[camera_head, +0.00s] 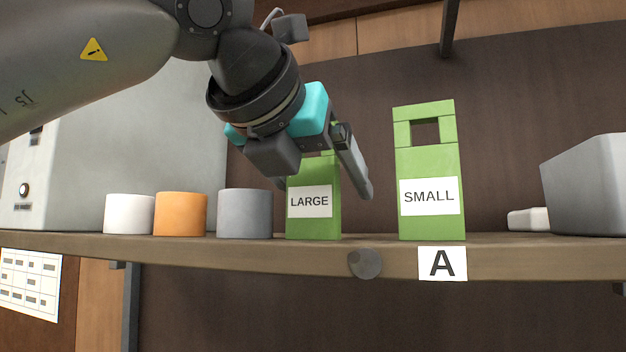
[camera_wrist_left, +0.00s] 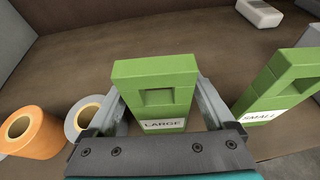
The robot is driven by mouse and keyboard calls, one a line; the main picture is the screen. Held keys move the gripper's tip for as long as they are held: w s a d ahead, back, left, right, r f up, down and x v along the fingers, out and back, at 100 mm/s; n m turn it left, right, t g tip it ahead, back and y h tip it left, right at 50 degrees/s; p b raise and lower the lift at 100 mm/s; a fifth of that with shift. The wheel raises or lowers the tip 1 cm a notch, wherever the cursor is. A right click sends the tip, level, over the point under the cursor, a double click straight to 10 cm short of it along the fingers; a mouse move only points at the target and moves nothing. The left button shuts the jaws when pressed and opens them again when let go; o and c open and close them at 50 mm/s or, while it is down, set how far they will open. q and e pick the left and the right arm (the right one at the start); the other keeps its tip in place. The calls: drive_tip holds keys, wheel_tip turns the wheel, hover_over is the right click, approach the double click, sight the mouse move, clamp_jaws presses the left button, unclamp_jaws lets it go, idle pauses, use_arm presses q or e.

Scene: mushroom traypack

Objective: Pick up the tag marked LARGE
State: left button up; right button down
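The green tag marked LARGE (camera_head: 314,218) stands upright on the wooden shelf, with its upper part partly hidden by my left gripper in the head view. In the left wrist view the LARGE tag (camera_wrist_left: 155,92) shows its top bar and square opening between my two fingers. My left gripper (camera_head: 325,192) is open around the tag's upper part, one finger on each side; I cannot tell whether either touches it. A similar green tag marked SMALL (camera_head: 428,215) stands upright to the right, and it also shows in the left wrist view (camera_wrist_left: 285,90). My right gripper is not in view.
Grey (camera_head: 245,214), orange (camera_head: 180,214) and white (camera_head: 129,214) rolls stand left of the LARGE tag, the grey one close by. A grey bin (camera_head: 590,190) and a small white block (camera_head: 527,219) are at the right. The shelf (camera_head: 200,246) carries an A label (camera_head: 442,263).

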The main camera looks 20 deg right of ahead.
use_arm(q)
drive_tip(key=c, duration=1.2)
drive_tip(key=shift+o, duration=0.2)
drive_tip(key=shift+r, duration=0.1)
